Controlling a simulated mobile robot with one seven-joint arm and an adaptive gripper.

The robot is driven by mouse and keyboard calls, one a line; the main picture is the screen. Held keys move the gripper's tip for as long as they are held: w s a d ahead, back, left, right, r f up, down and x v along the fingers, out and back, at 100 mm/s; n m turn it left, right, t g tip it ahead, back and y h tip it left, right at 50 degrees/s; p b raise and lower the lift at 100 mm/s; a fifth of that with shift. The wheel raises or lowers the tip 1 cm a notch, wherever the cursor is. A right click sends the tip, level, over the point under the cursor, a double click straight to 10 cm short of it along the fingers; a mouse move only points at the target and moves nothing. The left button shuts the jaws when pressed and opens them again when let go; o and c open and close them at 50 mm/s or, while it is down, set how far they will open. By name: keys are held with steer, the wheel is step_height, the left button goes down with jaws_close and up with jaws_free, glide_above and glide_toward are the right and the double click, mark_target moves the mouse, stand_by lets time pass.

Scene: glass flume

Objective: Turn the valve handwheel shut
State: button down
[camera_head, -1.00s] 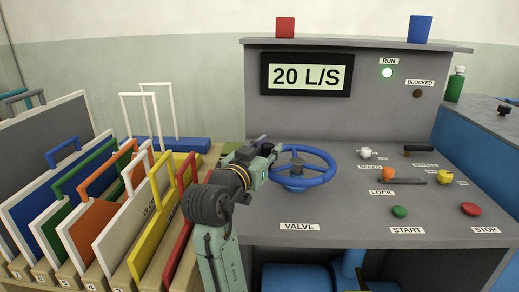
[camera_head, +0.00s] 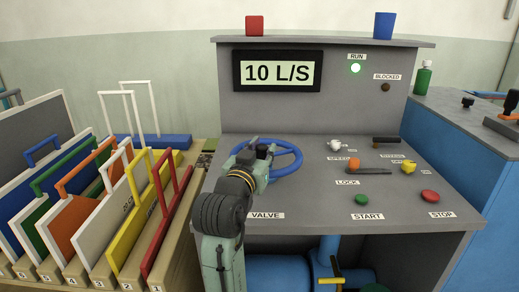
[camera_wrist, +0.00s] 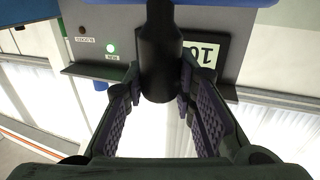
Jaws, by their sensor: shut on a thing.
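The valve handwheel (camera_head: 297,162) is a blue ring on the grey console top, behind the VALVE label (camera_head: 266,215). My gripper (camera_head: 260,153) is at its left side, and my arm hides the left part of the rim and the hub. In the wrist view my gripper (camera_wrist: 160,90) has its two ridged pads either side of a dark, upright cylindrical grip (camera_wrist: 160,60). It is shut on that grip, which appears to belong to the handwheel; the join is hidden. The display (camera_head: 277,72) reads 10 L/S.
The green RUN lamp (camera_head: 355,68) is lit; the BLOCKED lamp (camera_head: 386,87) is dark. A green START button (camera_head: 362,199), red STOP button (camera_head: 430,196) and several small knobs lie right of the wheel. Coloured framed panels (camera_head: 165,230) stand in a rack close at left.

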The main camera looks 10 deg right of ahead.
steer(key=shift+s+d, duration=0.15)
steer(key=shift+d, duration=0.6)
steer(key=c, duration=1.3)
jaws_free()
steer(key=v, duration=0.7)
steer(key=shift+s+a, duration=0.2)
